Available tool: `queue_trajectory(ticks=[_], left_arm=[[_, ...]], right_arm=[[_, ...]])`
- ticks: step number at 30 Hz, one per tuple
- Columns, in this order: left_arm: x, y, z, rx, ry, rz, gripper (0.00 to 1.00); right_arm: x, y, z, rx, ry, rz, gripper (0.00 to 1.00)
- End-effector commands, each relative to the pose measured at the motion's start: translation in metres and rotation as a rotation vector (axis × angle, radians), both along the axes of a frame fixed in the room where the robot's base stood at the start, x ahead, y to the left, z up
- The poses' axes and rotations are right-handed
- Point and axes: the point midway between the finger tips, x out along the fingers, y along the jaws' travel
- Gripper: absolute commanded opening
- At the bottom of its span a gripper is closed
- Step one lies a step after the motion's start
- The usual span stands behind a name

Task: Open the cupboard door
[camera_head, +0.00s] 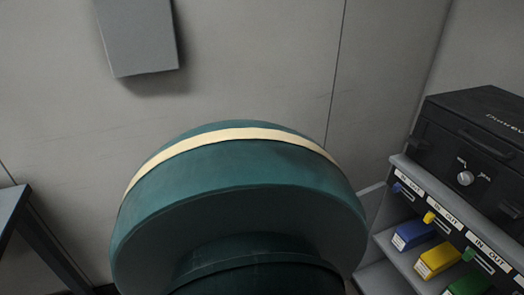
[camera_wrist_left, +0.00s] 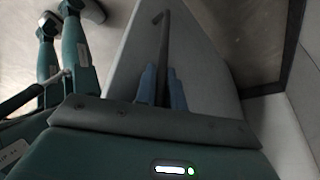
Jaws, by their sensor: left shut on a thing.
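In the left wrist view, a pale grey panel (camera_wrist_left: 200,70), which looks like the cupboard door, lies in front of my left gripper (camera_wrist_left: 161,78). A dark, thin bar handle (camera_wrist_left: 163,32) with a bent far end runs along the panel. The two blue fingers are shut on this handle, one on each side of it. The near part of the handle is hidden between the fingers. Neither the handle nor my left gripper shows in the head view, where a large teal part of my own body fills the lower middle. My right gripper is in neither view.
In the head view, a grey shelf unit (camera_head: 398,222) with IN/OUT labels stands at the right. It holds a blue bin (camera_head: 412,236), a yellow bin (camera_head: 437,261) and a green bin (camera_head: 468,285). A black case (camera_head: 470,135) sits on top. A grey box (camera_head: 138,38) hangs on the wall.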

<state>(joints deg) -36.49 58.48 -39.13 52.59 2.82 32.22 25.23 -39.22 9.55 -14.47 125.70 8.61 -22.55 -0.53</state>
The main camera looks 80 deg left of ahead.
Motion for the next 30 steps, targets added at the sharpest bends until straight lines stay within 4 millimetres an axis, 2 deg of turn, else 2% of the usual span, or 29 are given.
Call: queue_trajectory(ticks=[14,15,18,26,30], left_arm=[[-0.003,0.001,-0.002,0.004,0.006,-0.009,0.0],[-0.003,0.001,-0.002,0.004,0.006,-0.009,0.12],[-0.002,0.001,-0.002,0.003,0.005,-0.008,0.2],[-0.002,0.002,0.002,0.002,0.003,-0.007,0.2],[-0.006,0.006,0.018,0.002,0.004,-0.008,0.2]], right_arm=[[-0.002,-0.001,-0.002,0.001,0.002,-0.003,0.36],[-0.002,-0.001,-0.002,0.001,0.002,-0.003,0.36],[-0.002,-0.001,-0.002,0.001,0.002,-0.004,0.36],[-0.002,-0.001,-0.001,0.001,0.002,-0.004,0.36],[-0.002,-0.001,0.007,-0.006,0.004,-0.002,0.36]])
